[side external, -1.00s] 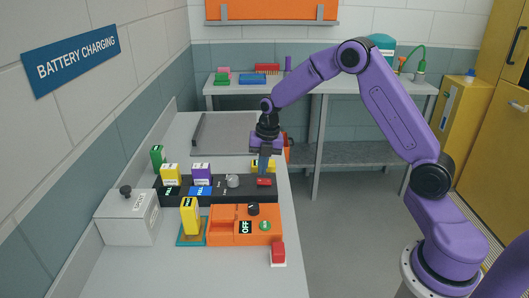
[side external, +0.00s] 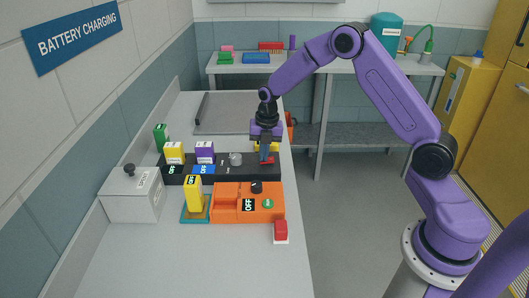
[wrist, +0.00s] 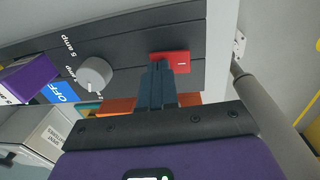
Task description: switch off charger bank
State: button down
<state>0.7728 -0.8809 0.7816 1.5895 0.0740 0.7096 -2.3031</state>
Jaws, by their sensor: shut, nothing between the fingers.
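The black charger bank (side external: 240,174) lies across the bench, with a yellow battery (side external: 174,152) and a purple battery (side external: 205,151) at its left part. A grey knob (side external: 236,159) and a red switch (side external: 271,160) are farther right on it. A blue label beside the purple battery reads OFF in the wrist view (wrist: 60,92). My gripper (side external: 264,160) is shut and empty, pointing down at the red switch. In the wrist view its fingertips (wrist: 158,66) overlap the edge of the red switch (wrist: 181,61); I cannot tell whether they press it.
An orange charger (side external: 270,208) with a black knob and an OFF label stands in front. A yellow battery (side external: 193,196) on a teal pad, a grey box (side external: 132,198) and a red button (side external: 281,229) are nearby. The front bench surface is clear.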

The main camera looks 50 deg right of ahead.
aim_at(270, 159)
jog(key=shift+s+d+f, duration=0.15)
jog(key=shift+s, duration=0.1)
jog(key=shift+s+d, duration=0.45)
jog(key=shift+d, duration=0.05)
jog(key=shift+r, duration=0.25)
notch_tip(270, 159, up, 14)
jog(key=s+d, duration=0.1)
dwell(0.4)
jog(key=shift+d+f, duration=0.1)
jog(key=shift+w+a, duration=0.4)
jog(key=shift+w, duration=0.25)
